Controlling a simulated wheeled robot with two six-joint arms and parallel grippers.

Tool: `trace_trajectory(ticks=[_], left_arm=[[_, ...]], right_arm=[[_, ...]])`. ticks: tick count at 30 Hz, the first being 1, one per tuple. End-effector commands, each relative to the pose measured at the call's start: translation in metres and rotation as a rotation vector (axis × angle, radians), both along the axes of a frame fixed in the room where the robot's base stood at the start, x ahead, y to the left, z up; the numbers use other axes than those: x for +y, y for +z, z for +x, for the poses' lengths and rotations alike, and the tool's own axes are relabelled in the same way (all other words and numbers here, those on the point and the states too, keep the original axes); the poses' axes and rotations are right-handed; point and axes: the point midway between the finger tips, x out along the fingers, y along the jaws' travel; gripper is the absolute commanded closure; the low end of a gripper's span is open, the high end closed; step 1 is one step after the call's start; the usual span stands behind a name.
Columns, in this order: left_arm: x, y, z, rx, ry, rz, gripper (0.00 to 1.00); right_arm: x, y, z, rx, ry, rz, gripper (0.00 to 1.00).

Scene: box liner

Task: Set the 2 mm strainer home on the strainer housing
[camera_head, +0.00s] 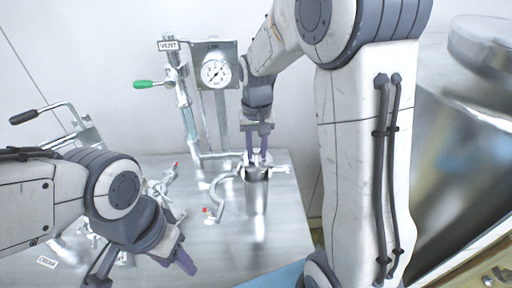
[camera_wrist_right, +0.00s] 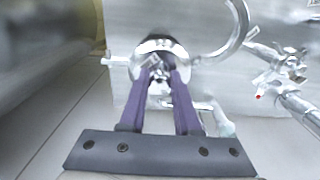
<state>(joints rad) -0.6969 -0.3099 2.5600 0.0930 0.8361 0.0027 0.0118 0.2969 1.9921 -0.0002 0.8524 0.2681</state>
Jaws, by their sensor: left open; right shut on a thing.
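The strainer housing (camera_head: 257,197) is an upright shiny metal cylinder on the steel bench, with side arms at its top rim; its round rim (camera_wrist_right: 166,45) also shows in the right wrist view. My right gripper (camera_head: 259,160) points down at the housing mouth. In the right wrist view its purple fingers (camera_wrist_right: 161,72) are shut on a small metal piece, seemingly the strainer (camera_wrist_right: 157,68). The strainer's body is hidden, so I cannot tell how deep or how well seated it sits. My left gripper (camera_head: 180,262) is open and empty, low at the front left, well away from the housing.
A curved metal clamp (camera_head: 219,193) stands close left of the housing. Behind are a pressure gauge (camera_head: 215,73) and a green-handled vent valve (camera_head: 150,85). Metal fittings (camera_head: 163,186) lie further left. A large steel vessel (camera_head: 468,150) fills the right side.

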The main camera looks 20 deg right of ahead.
Motion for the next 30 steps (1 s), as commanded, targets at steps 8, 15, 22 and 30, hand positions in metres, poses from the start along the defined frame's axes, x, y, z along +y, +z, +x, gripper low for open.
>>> trace_trajectory(ticks=[8, 15, 22, 30], left_arm=[[0.000, -0.019, 0.000, 0.000, -0.001, 0.000, 0.50], [0.000, -0.027, 0.000, 0.000, -0.002, 0.000, 0.50], [0.000, -0.030, 0.000, 0.000, -0.002, 0.000, 0.50], [0.000, -0.029, 0.000, 0.000, -0.002, 0.000, 0.50]], right_arm=[[0.000, -0.026, 0.000, -0.001, 0.000, 0.000, 1.00], [0.000, -0.039, 0.001, -0.002, 0.000, 0.000, 1.00], [0.000, -0.043, 0.001, -0.003, 0.000, 0.000, 1.00], [0.000, -0.043, 0.001, -0.002, 0.000, 0.000, 1.00]])
